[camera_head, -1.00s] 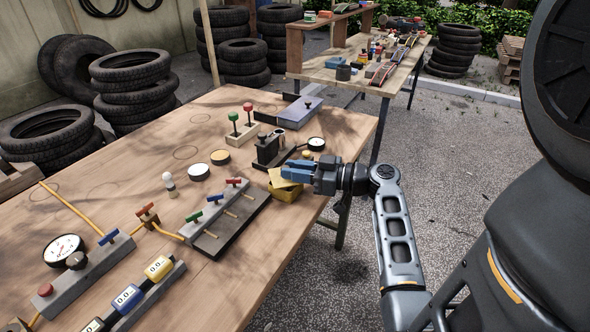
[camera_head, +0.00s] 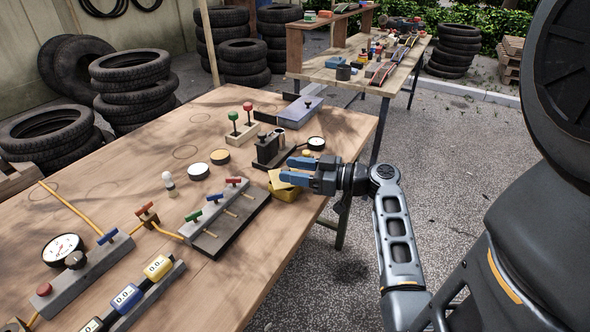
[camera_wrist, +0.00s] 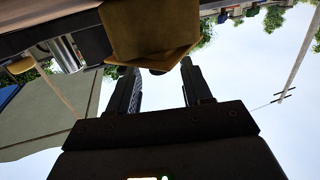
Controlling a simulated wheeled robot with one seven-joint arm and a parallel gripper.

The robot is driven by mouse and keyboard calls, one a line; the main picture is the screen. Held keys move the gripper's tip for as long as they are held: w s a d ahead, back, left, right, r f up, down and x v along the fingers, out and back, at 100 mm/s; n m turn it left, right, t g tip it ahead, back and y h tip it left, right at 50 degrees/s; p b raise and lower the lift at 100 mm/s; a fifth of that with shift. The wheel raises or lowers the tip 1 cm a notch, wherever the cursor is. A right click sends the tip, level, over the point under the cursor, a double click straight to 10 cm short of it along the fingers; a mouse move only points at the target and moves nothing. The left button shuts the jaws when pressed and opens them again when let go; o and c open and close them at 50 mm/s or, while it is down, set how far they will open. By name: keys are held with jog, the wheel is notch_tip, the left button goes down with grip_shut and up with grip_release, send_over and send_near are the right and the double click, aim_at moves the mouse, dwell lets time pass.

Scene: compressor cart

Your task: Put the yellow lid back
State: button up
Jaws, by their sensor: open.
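The yellow box (camera_head: 284,194) stands near the right edge of the wooden bench. Its yellow lid (camera_head: 276,177) lies on top of it, partly hidden by my gripper; I cannot tell whether it is fully seated. In the wrist view the scene is upside down: the yellow box and lid (camera_wrist: 150,35) show at the top.
Red and green levers (camera_head: 241,125) stand farther back. Open ground lies right of the bench.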

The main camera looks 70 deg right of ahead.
jog(key=s+r+b, duration=0.1)
jog(key=s+b, duration=0.1)
jog(key=s, duration=1)
jog(key=shift+s, duration=0.1)
